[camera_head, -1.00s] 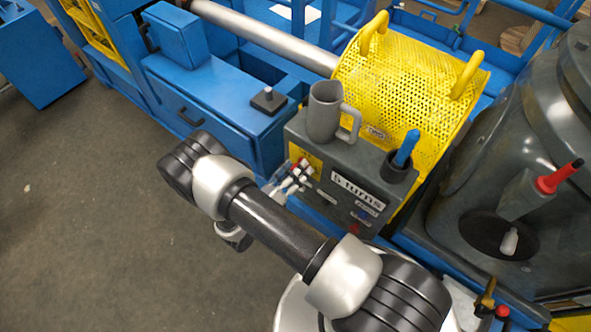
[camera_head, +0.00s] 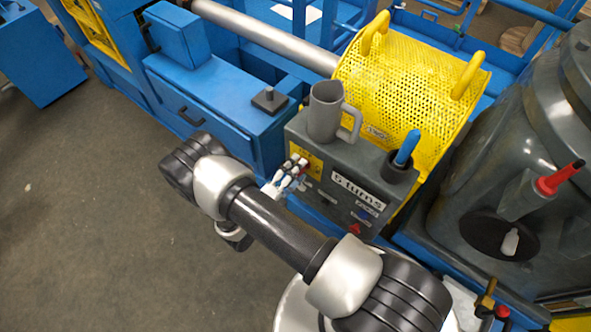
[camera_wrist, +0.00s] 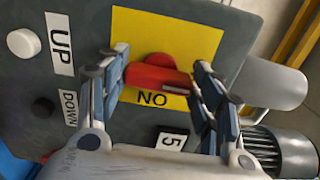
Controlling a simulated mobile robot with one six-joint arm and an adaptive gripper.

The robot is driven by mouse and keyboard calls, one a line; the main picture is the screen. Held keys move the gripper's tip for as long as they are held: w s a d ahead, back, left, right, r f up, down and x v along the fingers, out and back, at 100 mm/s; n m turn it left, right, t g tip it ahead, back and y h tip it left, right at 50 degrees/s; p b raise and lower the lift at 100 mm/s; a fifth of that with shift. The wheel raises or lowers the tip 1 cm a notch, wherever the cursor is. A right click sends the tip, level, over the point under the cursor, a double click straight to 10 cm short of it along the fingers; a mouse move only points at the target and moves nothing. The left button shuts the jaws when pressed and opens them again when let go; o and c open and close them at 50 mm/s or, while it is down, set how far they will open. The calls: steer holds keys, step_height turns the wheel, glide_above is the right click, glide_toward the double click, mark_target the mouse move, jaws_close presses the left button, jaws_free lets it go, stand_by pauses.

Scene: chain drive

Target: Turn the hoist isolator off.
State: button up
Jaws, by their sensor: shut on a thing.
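The hoist isolator is a red knob (camera_wrist: 155,78) on a yellow plate (camera_wrist: 185,32) on the grey control box (camera_head: 360,160). In the wrist view its bar lies roughly crosswise, just above a black label whose letters look like NO or upside-down ON. My gripper (camera_wrist: 162,68) is shut on the red knob, with one finger at each end of the bar. In the head view my gripper (camera_head: 296,170) is at the left end of the box, where the fingers partly hide the knob and plate.
A white button (camera_wrist: 24,43) labelled UP and a black one (camera_wrist: 43,107) labelled DOWN sit beside the plate. A grey mug (camera_head: 325,112) and a cup (camera_head: 398,170) with a blue-handled tool stand on the box. A yellow mesh guard (camera_head: 400,85) rises behind.

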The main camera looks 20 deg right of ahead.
stand_by(0.6)
steer(key=o, duration=1.1)
steer(key=shift+c, duration=0.2)
steer(key=v, duration=1.2)
